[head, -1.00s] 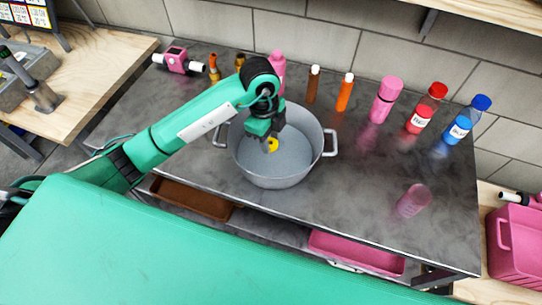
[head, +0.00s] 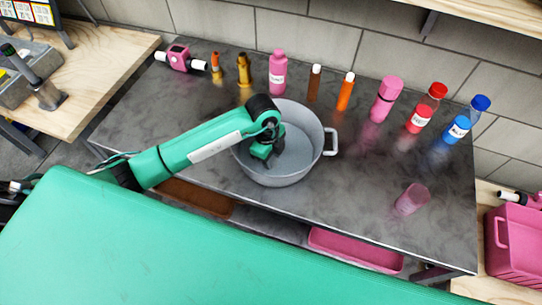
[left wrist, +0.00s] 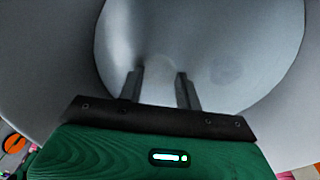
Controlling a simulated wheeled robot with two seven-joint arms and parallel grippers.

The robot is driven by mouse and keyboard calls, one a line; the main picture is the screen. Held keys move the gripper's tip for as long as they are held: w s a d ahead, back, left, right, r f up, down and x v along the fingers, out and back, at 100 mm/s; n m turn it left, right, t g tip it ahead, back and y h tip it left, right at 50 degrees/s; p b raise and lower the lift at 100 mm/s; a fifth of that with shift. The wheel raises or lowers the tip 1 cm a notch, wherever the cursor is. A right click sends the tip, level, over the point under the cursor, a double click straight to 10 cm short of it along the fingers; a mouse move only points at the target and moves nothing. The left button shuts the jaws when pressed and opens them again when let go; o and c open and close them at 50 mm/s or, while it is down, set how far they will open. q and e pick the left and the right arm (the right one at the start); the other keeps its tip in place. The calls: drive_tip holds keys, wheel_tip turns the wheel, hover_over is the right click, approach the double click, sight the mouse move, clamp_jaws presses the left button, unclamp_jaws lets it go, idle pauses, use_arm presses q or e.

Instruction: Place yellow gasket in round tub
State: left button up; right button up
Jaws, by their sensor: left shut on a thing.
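The round tub (head: 308,166) is a grey metal pot with side handles, standing on the dark metal table. My left gripper (head: 268,163) is lowered inside it, left of its middle. In the left wrist view, the two fingers (left wrist: 161,88) are a little apart, with the tub's pale floor and wall (left wrist: 250,50) around them. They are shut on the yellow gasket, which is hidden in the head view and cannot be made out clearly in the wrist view. Whether it touches the tub floor cannot be told. My right gripper is out of view.
Several bottles stand along the back, including a pink one (head: 278,74), an orange one (head: 346,92) and a blue-capped one (head: 457,129). A pink translucent cup (head: 412,199) stands at the front right. A pink tray (head: 356,249) lies below.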

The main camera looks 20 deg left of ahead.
use_arm(q)
drive_tip(key=shift+f, duration=0.2)
drive_tip(key=o, duration=0.7)
drive_tip(key=shift+o, duration=1.3)
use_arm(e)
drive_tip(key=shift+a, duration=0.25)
use_arm(q)
drive_tip(key=shift+r, duration=0.1)
drive_tip(key=shift+r, duration=0.25)
wheel_tip(320, 180, up, 12)
drive_tip(key=a+b, duration=0.1)
drive_tip(key=b, duration=0.1)
drive_tip(key=shift+w+a+f, duration=0.15)
drive_tip(key=shift+a, duration=0.1)
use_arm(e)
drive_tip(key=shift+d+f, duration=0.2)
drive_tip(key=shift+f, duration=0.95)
